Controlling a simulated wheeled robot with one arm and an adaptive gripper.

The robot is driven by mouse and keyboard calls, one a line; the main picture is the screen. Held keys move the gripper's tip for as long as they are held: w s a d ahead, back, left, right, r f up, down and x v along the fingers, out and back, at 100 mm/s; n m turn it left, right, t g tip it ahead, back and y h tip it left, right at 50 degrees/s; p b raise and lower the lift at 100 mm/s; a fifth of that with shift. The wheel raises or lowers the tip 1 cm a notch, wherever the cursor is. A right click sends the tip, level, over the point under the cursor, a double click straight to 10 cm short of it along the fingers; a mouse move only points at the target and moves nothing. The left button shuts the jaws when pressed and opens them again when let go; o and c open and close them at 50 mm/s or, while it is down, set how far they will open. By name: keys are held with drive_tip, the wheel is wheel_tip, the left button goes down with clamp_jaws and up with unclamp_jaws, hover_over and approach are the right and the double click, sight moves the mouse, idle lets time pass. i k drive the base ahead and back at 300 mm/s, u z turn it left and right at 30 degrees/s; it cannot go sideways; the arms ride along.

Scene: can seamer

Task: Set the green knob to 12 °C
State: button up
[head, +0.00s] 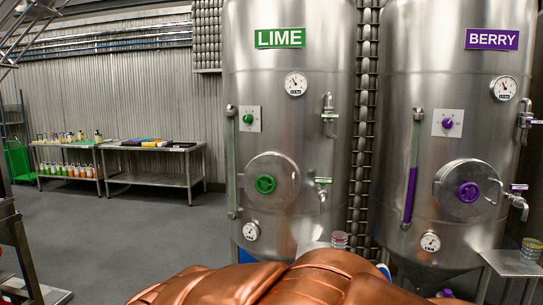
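The small green knob (248,119) sits on a white square dial plate (257,114) on the upper left of the LIME tank (330,90). The plate's markings are too small to read, so I cannot tell the knob's setting. A larger green handwheel (265,184) is on the round hatch below it. My gripper is not in view. Copper-coloured parts, which appear to be mine, fill the bottom middle and hide the foot of the LIME tank.
The BERRY tank (455,100) stands to the right with a purple knob (448,123). Small shelves with cans (339,239) jut out at the tanks' fronts. Steel tables (150,180) with bottles stand at the back left. The grey floor (130,235) between is clear.

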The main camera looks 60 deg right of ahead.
sight(249, 119)
drive_tip(key=z, duration=1.6)
drive_tip(key=i, duration=1.05)
drive_tip(key=u, duration=1.65)
